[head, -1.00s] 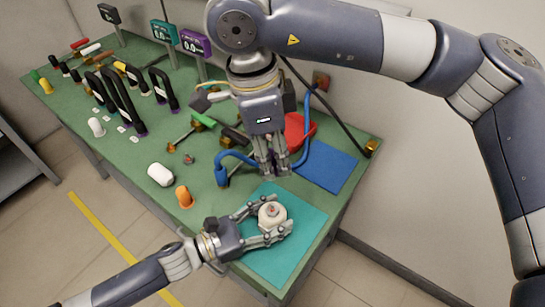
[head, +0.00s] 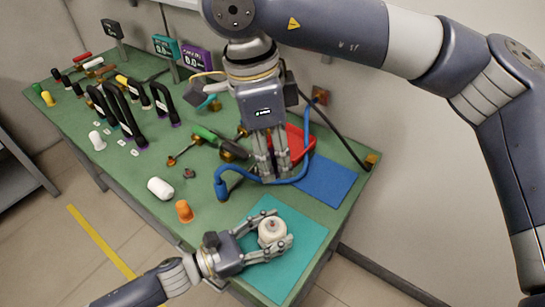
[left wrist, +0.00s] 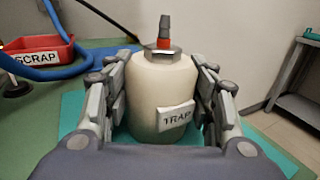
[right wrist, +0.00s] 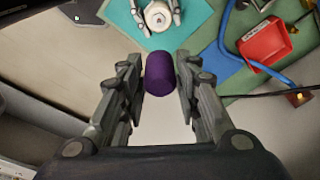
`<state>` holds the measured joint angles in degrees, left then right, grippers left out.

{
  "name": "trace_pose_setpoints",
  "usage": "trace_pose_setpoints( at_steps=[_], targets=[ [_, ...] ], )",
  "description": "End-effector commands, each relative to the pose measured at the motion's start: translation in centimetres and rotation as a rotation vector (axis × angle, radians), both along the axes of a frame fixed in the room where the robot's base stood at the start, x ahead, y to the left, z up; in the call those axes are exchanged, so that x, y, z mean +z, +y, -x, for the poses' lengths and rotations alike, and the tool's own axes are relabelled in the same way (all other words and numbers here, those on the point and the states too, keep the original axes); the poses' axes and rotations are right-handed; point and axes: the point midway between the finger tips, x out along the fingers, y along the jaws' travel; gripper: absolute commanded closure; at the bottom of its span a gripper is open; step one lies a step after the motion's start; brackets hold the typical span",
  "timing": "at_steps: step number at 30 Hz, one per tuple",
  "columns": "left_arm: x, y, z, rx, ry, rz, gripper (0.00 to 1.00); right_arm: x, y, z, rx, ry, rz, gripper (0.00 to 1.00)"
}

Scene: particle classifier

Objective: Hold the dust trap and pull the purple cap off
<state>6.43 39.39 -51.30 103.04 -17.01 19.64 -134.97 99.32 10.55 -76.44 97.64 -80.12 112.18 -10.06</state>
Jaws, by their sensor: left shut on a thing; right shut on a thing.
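The dust trap (left wrist: 160,90) is a cream jar labelled TRAP, upright between the fingers of my left gripper (left wrist: 160,105). Its top carries a metal collar and a bare orange and grey nozzle (left wrist: 164,35). The trap also shows in the head view (head: 272,232), over the teal mat (head: 300,268). My left gripper (head: 268,245) is shut on it. The purple cap (right wrist: 160,73) is between the fingers of my right gripper (right wrist: 160,80), apart from the trap. My right gripper (head: 271,178) is beyond the trap in the head view; the cap is hidden there.
A red SCRAP tray (left wrist: 40,50) and a blue hose (head: 225,170) lie near my right gripper. A blue mat (head: 330,183) is at the right. A white cap (head: 160,189) and an orange cap (head: 184,211) stand left of the trap. Black handles and small displays are farther back.

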Motion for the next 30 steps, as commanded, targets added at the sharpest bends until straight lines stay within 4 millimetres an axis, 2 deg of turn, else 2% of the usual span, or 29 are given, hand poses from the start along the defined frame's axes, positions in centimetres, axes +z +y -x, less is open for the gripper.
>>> trace_pose_setpoints(
  at_steps=[2,3,6,19,23,30],
  targets=[
    [0.1,0.0,0.0,0.0,-0.001,0.0,0.96,0.0,0.0,0.0,0.0,0.0,0.0,0.9],
    [0.1,0.0,0.0,0.0,-0.001,0.0,0.44,0.0,0.0,0.0,0.0,0.0,0.0,0.9],
    [0.1,0.0,0.0,0.0,0.0,0.001,0.25,0.0,0.0,0.0,0.0,0.0,0.0,0.9],
    [0.0,0.6,0.2,0.001,0.0,-0.001,0.25,-0.1,0.0,0.0,0.0,0.0,0.0,0.9],
    [-0.1,2.3,1.2,0.002,0.003,-0.003,0.25,-0.1,0.0,0.0,0.0,0.0,0.0,0.9],
    [-0.2,6.7,3.4,0.002,0.004,-0.002,0.25,-0.1,0.0,0.0,0.0,0.0,0.0,0.9]
  ],
)
